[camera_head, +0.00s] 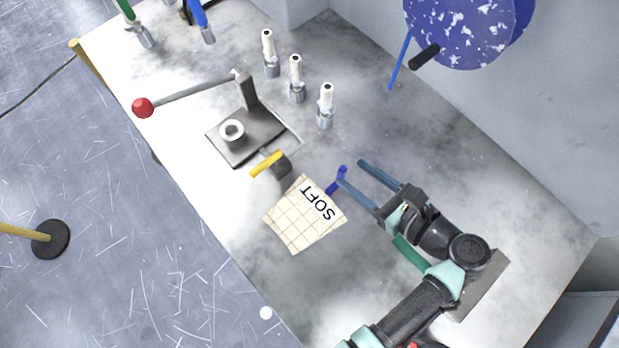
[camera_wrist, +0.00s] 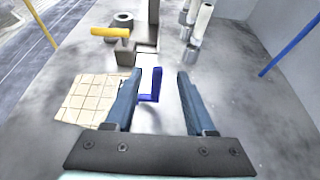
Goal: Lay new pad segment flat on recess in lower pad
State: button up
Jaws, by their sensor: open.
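A cream pad (camera_head: 303,222) with a square grid and the word SOFT lies on the bench, left of my gripper (camera_head: 352,173). The pad also shows at the left in the wrist view (camera_wrist: 92,100). My gripper is open and empty, its two blue-grey fingers apart. A small dark-blue L-shaped piece (camera_head: 337,181) stands beside the pad near the fingertips; in the wrist view this blue piece (camera_wrist: 156,84) appears between the fingers. Whether it belongs to a pad segment I cannot tell. I cannot make out a recess or a separate lower pad.
A lever press with a red knob (camera_head: 143,108) and metal base plate (camera_head: 226,143) stands beyond the pad. A yellow-handled tool (camera_head: 266,164) lies near it. Several white-topped metal cylinders (camera_head: 296,80) stand behind. A speckled purple disc (camera_head: 462,30) is at upper right.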

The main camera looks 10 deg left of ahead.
aim_at(346, 171)
jog(key=x, duration=0.4)
jog(key=shift+s+a+f, duration=0.1)
jog(key=shift+a+f, duration=0.05)
jog(key=shift+f, duration=0.05)
grip_shut()
dwell(1.2)
